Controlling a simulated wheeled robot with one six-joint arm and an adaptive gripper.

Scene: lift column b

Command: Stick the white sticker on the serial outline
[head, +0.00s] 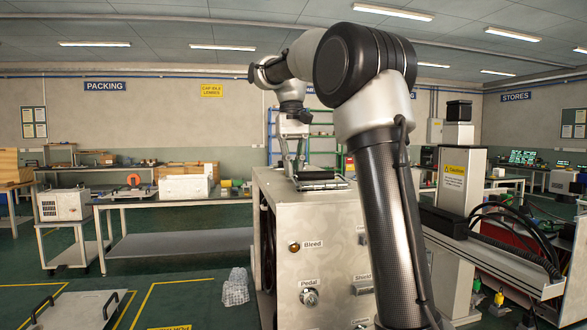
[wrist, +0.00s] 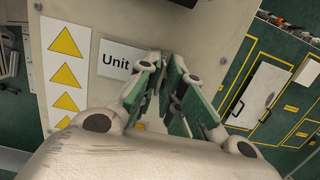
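My gripper (head: 298,172) hangs over the top of a pale cabinet (head: 287,207) in the head view. In the wrist view my gripper (wrist: 172,88) has green-padded fingers standing apart, with a narrow gap. I see no sticker clearly between them. A white label reading "Unit" (wrist: 115,62) lies on the pale panel just left of the fingers; its right end is hidden behind them. I cannot tell whether this label is the sticker. A white strip with yellow triangles (wrist: 66,72) is left of it. No serial outline can be made out in either view.
The cabinet front carries "Bleed" (head: 312,244) and "Pedal" (head: 309,283) labels with knobs. A dark flat item (head: 318,178) lies on its top. A workbench (head: 150,200) stands behind to the left.

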